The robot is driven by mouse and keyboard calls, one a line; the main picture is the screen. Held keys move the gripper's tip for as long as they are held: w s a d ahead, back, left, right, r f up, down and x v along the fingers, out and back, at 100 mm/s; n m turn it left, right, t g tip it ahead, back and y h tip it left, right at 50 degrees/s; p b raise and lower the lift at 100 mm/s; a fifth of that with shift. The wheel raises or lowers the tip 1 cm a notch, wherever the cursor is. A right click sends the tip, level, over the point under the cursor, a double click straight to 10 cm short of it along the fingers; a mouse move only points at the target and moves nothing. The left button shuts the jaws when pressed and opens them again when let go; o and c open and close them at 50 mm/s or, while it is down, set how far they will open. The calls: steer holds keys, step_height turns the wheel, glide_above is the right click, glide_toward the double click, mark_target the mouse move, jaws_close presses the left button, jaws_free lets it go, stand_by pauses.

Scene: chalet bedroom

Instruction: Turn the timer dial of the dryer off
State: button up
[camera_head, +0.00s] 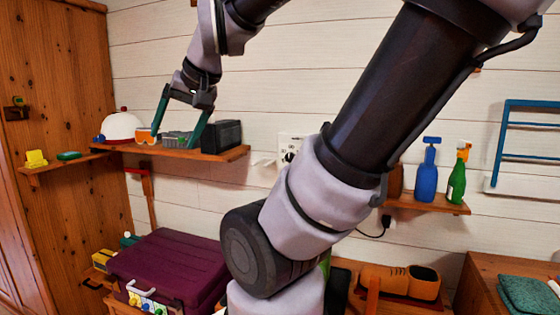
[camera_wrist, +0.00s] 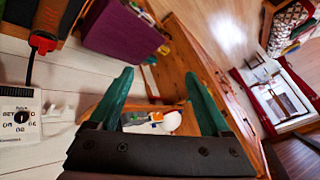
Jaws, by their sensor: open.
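A white timer panel (camera_head: 283,147) with a round dark dial (camera_head: 290,156) is on the plank wall, partly hidden behind my arm. In the wrist view the panel (camera_wrist: 10,100) is at the left edge, and its dial (camera_wrist: 22,118) has a dark knob with markings around it; I cannot tell its setting. A blue rail rack (camera_head: 508,128), perhaps the dryer, is on the wall at the right. My gripper (camera_head: 176,136) is open and empty, over the left wall shelf and left of the panel, apart from the dial. Its teal fingers also show in the wrist view (camera_wrist: 158,78).
The wooden shelf (camera_head: 237,153) holds a black box (camera_head: 222,136), grey items and a white domed thing (camera_head: 121,127). A small white hook (camera_head: 263,161) sits between shelf and panel. Bottles (camera_head: 426,178) stand on the right shelf. A purple case (camera_head: 172,262) is below.

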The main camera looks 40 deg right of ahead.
steer(key=w+d+f+m+t+h, duration=0.1)
steer(key=w+d+f+m+h, duration=0.3)
steer(key=w+d, duration=0.55)
steer(key=w+d+f+m+t+h, duration=0.2)
steer(key=w+d+f+m, duration=0.25)
steer(key=w+d, duration=0.5)
steer(key=s+d+f+m+g+h, duration=0.15)
steer(key=d+f+h, duration=0.4)
steer(key=d, duration=0.55)
steer(key=s+d+f+g+h, duration=0.1)
steer(key=s+d+f+h, duration=0.2)
steer(key=d+f+h, duration=0.55)
steer(key=w+d+r, duration=0.2)
steer(key=d, duration=0.4)
steer(key=w+d+r+y, duration=0.1)
steer(key=w+d, duration=0.1)
steer(key=d, duration=0.4)
steer(key=shift+w+d+r+y, duration=0.2)
steer(key=shift+w+r+y, duration=0.1)
steer(key=shift+w+r, duration=0.1)
steer(key=shift+s, duration=0.1)
jaws_close()
